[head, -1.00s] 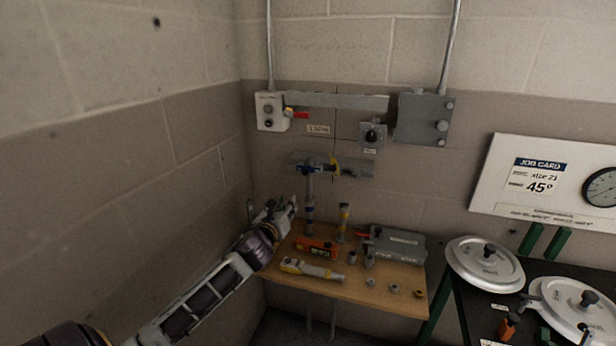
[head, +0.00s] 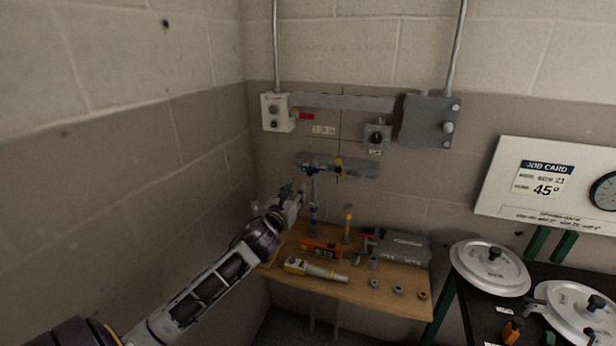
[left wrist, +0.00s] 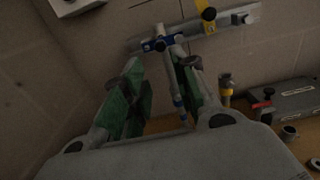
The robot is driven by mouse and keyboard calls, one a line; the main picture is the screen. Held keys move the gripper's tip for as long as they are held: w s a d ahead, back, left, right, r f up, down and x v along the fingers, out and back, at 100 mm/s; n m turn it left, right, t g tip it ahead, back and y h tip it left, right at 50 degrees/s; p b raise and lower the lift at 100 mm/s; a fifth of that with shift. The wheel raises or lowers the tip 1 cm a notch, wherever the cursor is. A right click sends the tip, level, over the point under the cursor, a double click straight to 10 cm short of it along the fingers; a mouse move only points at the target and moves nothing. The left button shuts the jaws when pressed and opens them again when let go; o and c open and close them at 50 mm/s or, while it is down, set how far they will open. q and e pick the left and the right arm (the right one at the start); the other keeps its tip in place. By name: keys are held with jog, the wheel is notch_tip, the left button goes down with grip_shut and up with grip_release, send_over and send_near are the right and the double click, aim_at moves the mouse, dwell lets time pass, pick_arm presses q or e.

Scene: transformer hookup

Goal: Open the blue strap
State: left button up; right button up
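The blue strap (head: 313,170) is on the left part of a grey wall bracket (head: 365,169), at the top of an upright grey pipe (head: 314,195). In the left wrist view the blue strap (left wrist: 158,44) shows ahead, above and beyond my fingers, with a dark knob on it. A yellow strap (head: 338,165) sits to its right on the bracket. My left gripper (head: 300,192) is just left of the pipe and below the strap. Its green-padded fingers (left wrist: 160,85) are apart, with the pipe seen beyond the gap; I see no contact. My right gripper is out of view.
A wooden bench (head: 390,295) below holds an orange device (head: 321,248), a yellow-and-grey tool (head: 316,269), a grey case (head: 403,248) and small fittings. A wall is close on the left. A dark table with round lids (head: 490,268) stands at right.

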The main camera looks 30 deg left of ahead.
aim_at(309, 173)
pick_arm(q)
jog(key=shift+p+x, duration=0.65)
jog(key=shift+x, duration=5.85)
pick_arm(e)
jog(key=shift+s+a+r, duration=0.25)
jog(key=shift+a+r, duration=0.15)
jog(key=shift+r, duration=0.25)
pick_arm(q)
jog(key=shift+d, duration=0.1)
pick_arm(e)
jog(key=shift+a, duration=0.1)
pick_arm(q)
jog(key=shift+c, duration=0.5)
grip_shut()
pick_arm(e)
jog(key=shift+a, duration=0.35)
